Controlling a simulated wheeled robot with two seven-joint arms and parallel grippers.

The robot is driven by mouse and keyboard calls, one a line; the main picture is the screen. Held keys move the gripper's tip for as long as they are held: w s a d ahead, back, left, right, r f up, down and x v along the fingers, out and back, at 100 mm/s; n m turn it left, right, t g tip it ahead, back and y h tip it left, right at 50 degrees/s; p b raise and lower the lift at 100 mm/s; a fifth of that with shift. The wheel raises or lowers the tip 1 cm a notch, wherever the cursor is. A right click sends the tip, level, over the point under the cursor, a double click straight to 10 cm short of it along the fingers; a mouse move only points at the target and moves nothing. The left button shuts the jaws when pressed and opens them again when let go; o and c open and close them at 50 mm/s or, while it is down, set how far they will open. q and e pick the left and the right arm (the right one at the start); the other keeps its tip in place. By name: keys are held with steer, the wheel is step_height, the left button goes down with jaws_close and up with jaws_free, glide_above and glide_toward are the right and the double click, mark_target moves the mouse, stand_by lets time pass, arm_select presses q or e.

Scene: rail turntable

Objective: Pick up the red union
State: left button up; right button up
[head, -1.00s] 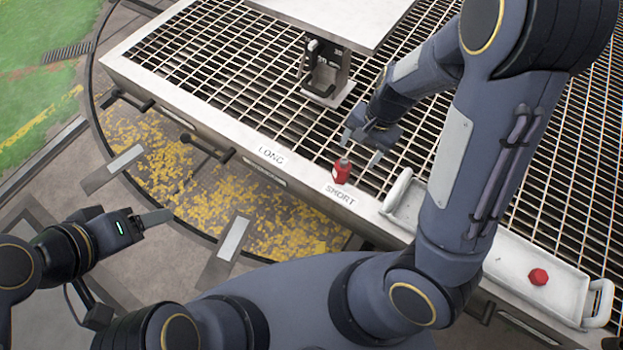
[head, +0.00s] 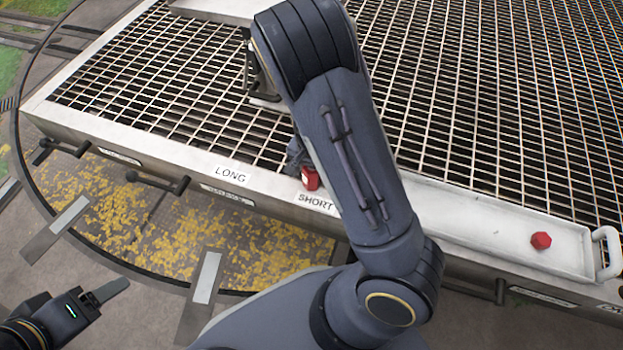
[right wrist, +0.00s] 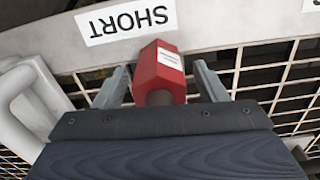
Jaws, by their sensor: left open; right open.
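A second red piece (head: 541,240) lies in the white tray (head: 480,226) at the right. I cannot tell which is the union. My left gripper (head: 112,291) is open and empty at lower left, away from the table.
The table's metal grating (head: 480,100) stretches behind the front rim. A LONG label (head: 231,174) is on the rim left of the SHORT label (head: 316,202). The tray's handle (head: 608,250) stands up at its right end. My right arm covers the middle of the head view.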

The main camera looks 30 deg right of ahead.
steer(key=c, duration=1.3)
steer(key=shift+r+p, duration=0.55)
steer(key=shift+r, duration=0.1)
step_height(320, 180, up, 3)
steer(key=shift+s+f+p, duration=0.1)
steer(key=shift+p, duration=0.8)
steer(key=s+a+r+p, duration=0.2)
steer(key=s+r+p, duration=0.5)
steer(key=s, duration=0.6)
steer(key=shift+s+a+r+p, duration=0.3)
steer(key=shift+a+r+p, duration=0.1)
steer(key=shift+r, duration=0.55)
